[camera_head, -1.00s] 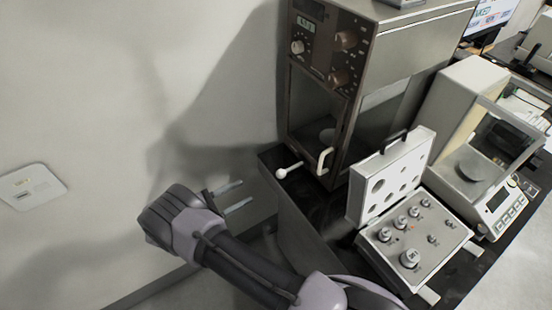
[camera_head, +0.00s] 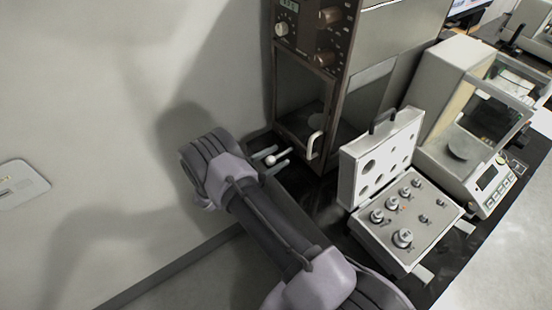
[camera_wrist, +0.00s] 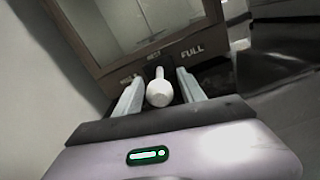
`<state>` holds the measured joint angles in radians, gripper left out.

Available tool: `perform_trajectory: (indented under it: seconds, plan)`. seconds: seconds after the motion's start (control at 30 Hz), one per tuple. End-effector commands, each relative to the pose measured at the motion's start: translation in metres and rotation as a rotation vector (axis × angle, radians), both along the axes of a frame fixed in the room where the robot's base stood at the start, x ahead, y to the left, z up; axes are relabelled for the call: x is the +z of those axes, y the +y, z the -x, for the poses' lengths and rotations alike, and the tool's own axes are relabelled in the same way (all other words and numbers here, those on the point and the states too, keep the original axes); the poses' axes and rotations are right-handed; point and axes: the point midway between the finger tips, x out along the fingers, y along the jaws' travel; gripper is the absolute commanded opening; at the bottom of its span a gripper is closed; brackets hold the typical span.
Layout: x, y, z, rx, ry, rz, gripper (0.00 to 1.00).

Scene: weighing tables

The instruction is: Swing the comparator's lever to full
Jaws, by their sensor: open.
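The comparator (camera_head: 368,50) is a tall brown and grey cabinet with a glass front at the back of the table. Its lever, with a white ball knob (camera_head: 270,160), sticks out low on the front. In the wrist view the knob (camera_wrist: 159,93) stands between my open fingers, with a gap on each side. The lever points at the middle label, which seems to read REST; FULL (camera_wrist: 192,51) is printed to the right and a blurred label to the left. My gripper (camera_head: 275,163) is open around the lever. My forearm hides part of the table edge.
An open weight case (camera_head: 425,232) with several metal weights and a raised lid (camera_head: 352,178) stands right of the comparator. A smaller balance (camera_head: 436,120) is farther right. The wall is close on the left. The comparator's door handle (camera_head: 314,146) juts out near my fingers.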

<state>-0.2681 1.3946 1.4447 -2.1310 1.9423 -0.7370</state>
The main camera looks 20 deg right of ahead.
Motion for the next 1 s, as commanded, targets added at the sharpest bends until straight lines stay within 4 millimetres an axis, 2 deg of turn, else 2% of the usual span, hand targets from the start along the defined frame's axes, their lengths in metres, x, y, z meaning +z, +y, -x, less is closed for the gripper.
perform_trajectory:
  seconds: [0.27,0.5,1.0]
  plan:
    - [0.0002,-0.002,-0.0003,0.0,0.0,0.0,0.47]
    - [0.0002,-0.0018,-0.0002,0.0,0.0,0.0,0.0]
    - [-0.0001,-0.0017,0.0001,-0.001,0.0,0.0,0.0]
